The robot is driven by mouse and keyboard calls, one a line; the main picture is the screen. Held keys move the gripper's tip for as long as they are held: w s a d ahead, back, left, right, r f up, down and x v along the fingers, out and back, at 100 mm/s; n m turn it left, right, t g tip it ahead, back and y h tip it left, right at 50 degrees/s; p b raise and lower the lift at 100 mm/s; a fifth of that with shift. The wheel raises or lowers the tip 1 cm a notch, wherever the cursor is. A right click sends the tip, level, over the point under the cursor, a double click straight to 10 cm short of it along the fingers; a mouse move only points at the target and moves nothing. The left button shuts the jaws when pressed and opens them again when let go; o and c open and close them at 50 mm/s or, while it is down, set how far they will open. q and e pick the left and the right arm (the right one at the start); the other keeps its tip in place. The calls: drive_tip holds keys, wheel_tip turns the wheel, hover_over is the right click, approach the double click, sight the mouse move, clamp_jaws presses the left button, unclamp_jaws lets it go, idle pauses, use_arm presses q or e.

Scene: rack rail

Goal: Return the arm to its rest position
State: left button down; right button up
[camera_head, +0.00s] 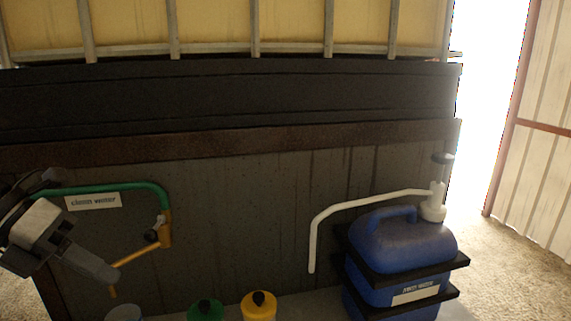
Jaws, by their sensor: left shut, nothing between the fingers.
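My left gripper (108,274) comes in at the left edge, with its grey body and dark fingers pointing down and right. It is shut and empty. Its fingertips show close to the end of an orange pipe (140,252); I cannot tell whether they touch it. My right gripper is not in view.
A blue jug (405,239) with a white pump and long white spout (365,197) sits in a black holder at right. Green (206,311) and yellow (259,307) containers with black caps stand at the bottom edge. A dark panel (250,190) backs everything; open ground lies right.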

use_arm(q)
drive_tip(key=a+f+n+t+y, duration=0.1)
drive_tip(key=a+f+n+t, duration=0.2)
drive_tip(key=f+n+t, duration=0.5)
drive_tip(key=a+f+n+t, duration=0.2)
drive_tip(key=f+n+t, duration=0.2)
drive_tip(key=f+n, duration=0.85)
drive_tip(key=s+d+f+n+g+y, duration=0.4)
drive_tip(key=s+d+f+n, duration=0.6)
drive_tip(key=d+f+n, duration=0.4)
drive_tip(key=shift+s+d+f+n+y, duration=0.25)
drive_tip(key=shift+d+n, duration=0.2)
drive_tip(key=shift+n, duration=0.8)
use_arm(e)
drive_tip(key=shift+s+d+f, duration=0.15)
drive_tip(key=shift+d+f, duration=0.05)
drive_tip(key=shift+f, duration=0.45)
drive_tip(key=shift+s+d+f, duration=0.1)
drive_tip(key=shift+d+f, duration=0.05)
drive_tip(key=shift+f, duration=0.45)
